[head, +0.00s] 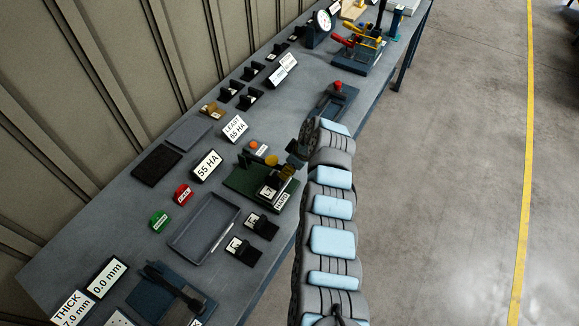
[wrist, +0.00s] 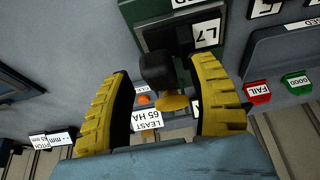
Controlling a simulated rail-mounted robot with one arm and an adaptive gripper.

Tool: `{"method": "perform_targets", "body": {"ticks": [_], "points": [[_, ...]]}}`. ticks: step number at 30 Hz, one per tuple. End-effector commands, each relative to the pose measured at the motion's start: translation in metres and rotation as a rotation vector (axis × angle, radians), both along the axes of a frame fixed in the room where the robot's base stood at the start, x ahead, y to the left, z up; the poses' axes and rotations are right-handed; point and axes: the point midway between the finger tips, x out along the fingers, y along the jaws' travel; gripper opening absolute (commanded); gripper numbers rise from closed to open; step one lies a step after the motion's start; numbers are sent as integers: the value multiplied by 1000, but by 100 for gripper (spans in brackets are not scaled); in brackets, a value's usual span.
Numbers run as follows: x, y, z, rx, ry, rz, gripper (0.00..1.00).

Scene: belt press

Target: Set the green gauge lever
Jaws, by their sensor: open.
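The green gauge (head: 245,183) stands near the front edge of the bench, with a HARD label on its front. My gripper (wrist: 165,88) is open, one yellow finger on each side of these parts, with visible gaps. In the head view my gripper (head: 287,168) is over the gauge's right side and is partly hidden by my wrist.
A 55 HA sign (head: 207,166) and a LEAST 65 HA sign (head: 235,128) stand behind the gauge. A grey tray (head: 181,252), red FAIL block (head: 183,194) and green GOOD block (head: 159,220) are to its left. A red-buttoned device (head: 337,97) is beyond my arm.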

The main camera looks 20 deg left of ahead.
Motion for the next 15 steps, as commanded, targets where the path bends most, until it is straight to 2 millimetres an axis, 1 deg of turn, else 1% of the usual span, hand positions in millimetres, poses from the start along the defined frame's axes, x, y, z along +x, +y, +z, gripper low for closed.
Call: {"method": "perform_targets", "body": {"ticks": [11,12,14,15], "points": [[0,1,-2,1,0,-1,59],[0,1,-2,1,0,-1,47],[0,1,-2,0,0,-1,30],[0,1,-2,0,0,-1,19]]}}
